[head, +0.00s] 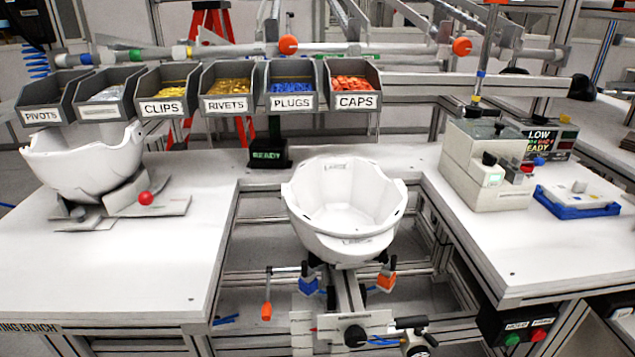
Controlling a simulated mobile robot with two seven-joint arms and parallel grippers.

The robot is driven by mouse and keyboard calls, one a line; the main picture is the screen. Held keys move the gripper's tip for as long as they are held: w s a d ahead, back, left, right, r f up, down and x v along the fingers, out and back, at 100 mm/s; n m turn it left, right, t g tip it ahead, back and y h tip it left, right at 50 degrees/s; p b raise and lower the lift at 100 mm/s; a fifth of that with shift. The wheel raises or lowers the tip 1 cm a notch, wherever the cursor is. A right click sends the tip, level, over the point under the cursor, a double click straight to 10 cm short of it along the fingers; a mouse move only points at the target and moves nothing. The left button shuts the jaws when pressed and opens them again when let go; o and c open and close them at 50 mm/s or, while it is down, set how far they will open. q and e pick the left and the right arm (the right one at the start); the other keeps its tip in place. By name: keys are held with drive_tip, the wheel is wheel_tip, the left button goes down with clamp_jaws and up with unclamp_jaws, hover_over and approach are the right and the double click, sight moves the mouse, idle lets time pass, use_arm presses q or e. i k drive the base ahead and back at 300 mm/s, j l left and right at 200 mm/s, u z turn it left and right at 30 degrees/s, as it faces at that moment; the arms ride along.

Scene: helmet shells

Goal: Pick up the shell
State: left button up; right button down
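One white helmet shell (345,207) sits open side up on a clamp fixture (342,290) in the gap between the tables. Its hollow inside faces me. A second white shell (80,165) rests on a grey stand (135,198) on the left bench, tilted. Neither of my grippers shows in the head view, and nothing is seen touching either shell.
Labelled bins, such as the rivets bin (227,90), line the back above the bench. A beige machine (483,165) and a blue tray (577,205) stand on the right table. The front of the left bench (110,270) is clear.

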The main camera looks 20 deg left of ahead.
sight(343, 209)
drive_tip(key=u, duration=0.85)
drive_tip(key=l+u, duration=0.25)
drive_tip(key=u, duration=0.25)
drive_tip(key=k+l+u, duration=0.15)
drive_tip(key=u, duration=0.3)
drive_tip(key=k+l, duration=0.35)
drive_tip(key=i, duration=0.5)
